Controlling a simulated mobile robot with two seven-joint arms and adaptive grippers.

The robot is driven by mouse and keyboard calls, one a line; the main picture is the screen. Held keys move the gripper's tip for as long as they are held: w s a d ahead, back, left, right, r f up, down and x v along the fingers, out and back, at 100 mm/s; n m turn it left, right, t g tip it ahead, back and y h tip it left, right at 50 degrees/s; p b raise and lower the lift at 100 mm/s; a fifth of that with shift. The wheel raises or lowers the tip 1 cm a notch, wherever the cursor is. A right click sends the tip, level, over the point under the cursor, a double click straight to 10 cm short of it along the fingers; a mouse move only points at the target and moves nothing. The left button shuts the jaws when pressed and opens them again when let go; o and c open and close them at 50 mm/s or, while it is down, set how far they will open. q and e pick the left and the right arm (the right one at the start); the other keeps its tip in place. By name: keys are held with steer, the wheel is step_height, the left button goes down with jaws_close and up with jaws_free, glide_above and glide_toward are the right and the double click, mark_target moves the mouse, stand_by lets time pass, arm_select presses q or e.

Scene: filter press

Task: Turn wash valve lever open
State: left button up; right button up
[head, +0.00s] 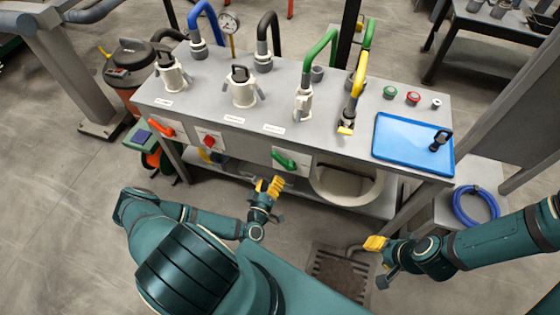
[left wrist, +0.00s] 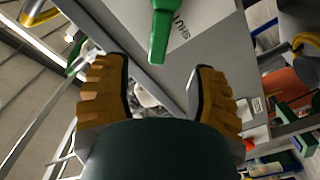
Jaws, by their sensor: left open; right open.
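A green lever (head: 284,161), which I take for the wash valve lever, is on a pale plate on the bench's front face, lying sideways and slightly tilted. In the left wrist view the green lever (left wrist: 161,32) shows at the top, beside a plate lettered SHUT. My left gripper (head: 270,186) is just below and in front of it. Its yellow fingers (left wrist: 162,95) are spread wide with nothing between them, and the lever is beyond their tips. My right gripper (head: 376,244) is open and empty, low at the right, away from the bench.
An orange lever (head: 162,127) and a red knob (head: 209,141) are on the same front face, left of the green lever. A white basin (head: 345,188) stands under the bench to its right. A blue tray (head: 400,145) lies on the bench top. A floor grate (head: 340,272) is near my right gripper.

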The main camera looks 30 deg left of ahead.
mark_target(279, 162)
arm_select(q)
steer(key=b+x, duration=0.1)
steer(key=x, duration=0.8)
steer(key=shift+w+d, duration=0.1)
steer(key=shift+w, duration=0.05)
jaws_close()
